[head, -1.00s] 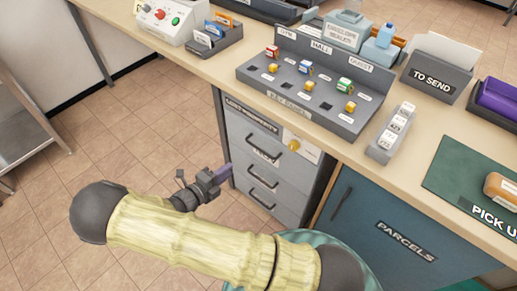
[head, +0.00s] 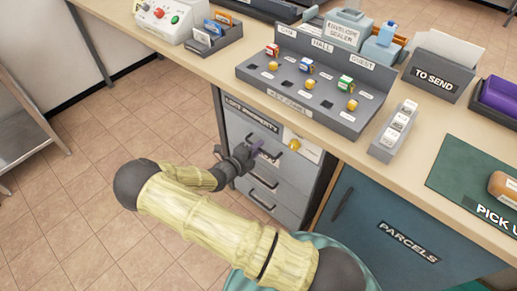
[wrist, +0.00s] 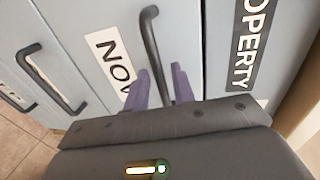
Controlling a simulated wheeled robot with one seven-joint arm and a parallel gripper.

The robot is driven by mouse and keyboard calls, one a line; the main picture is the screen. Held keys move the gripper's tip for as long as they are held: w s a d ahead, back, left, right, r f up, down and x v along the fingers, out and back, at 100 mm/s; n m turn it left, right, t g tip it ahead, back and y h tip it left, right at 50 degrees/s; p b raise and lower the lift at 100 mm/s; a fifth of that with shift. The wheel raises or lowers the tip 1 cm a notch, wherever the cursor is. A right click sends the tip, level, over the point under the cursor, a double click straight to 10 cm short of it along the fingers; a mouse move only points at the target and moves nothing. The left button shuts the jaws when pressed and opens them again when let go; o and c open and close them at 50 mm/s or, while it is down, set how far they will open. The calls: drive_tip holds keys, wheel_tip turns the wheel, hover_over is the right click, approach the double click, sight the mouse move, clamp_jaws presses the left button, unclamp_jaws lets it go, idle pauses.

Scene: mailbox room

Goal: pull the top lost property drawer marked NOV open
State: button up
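The grey lost property cabinet (head: 233,128) has drawers stacked under the counter. The top drawer (head: 240,134) looks closed, and its dark bar handle (head: 268,147) is partly behind my gripper (head: 257,146). In the wrist view the white NOV label (wrist: 112,62) lies left of that handle (wrist: 150,38). My gripper's two purple fingers (wrist: 160,76) are apart, and the lower end of the handle shows between their tips. I cannot tell whether either finger touches it.
Lower drawers with similar handles (head: 264,181) sit beneath. A yellow knob on a white plate (head: 294,144) is right of the top handle. The blue PARCELS door (head: 385,235) stands to the right, and the counter (head: 225,74) overhangs above. Tiled floor to the left is clear.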

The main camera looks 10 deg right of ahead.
drive_tip(key=shift+w+d+f, duration=0.1)
drive_tip(key=shift+w+d, duration=0.15)
drive_tip(key=shift+d, duration=0.15)
clamp_jaws()
drive_tip(key=shift+s+a, duration=0.1)
drive_tip(key=shift+a, duration=0.05)
